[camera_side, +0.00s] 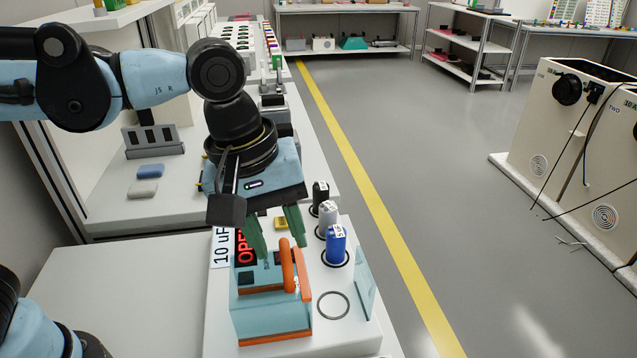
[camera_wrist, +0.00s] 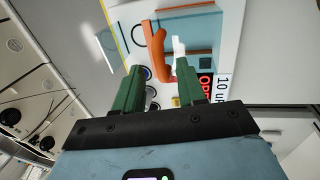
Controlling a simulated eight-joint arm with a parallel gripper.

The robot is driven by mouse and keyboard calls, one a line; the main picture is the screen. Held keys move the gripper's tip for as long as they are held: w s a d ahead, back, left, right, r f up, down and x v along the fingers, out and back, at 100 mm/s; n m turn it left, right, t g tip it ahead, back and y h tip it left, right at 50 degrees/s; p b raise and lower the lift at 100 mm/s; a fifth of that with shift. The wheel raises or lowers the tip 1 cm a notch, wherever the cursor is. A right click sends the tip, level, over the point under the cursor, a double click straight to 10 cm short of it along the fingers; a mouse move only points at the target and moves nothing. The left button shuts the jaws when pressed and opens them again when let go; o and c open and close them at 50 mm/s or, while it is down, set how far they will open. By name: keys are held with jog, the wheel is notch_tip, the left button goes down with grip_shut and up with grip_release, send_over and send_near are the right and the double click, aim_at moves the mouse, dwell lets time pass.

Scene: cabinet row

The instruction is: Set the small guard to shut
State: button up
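A transparent light-blue guard (camera_side: 262,318) with orange edges and an upright orange handle (camera_side: 288,266) sits on the front of a white station. A thin transparent panel (camera_side: 365,288) stands at its right edge; I cannot tell which is the small guard. A red display (camera_side: 244,248) is partly hidden and reads "OPE…"; it also shows in the wrist view (camera_wrist: 205,86). My gripper (camera_side: 275,242) is open and empty, its green fingers apart just above and behind the handle. In the wrist view the handle (camera_wrist: 161,52) lies just beyond the gap between the fingertips (camera_wrist: 160,72).
Blue (camera_side: 336,245), white (camera_side: 327,216) and black (camera_side: 320,194) cylinders stand in a row right of my gripper. An empty ring (camera_side: 333,305) lies in front of them. A "10 uF" label (camera_side: 221,248) is at the station's left.

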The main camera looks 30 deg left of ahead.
jog(key=shift+w+d+f, duration=0.1)
jog(key=shift+d+f, duration=0.05)
jog(key=shift+f, duration=0.65)
grip_shut()
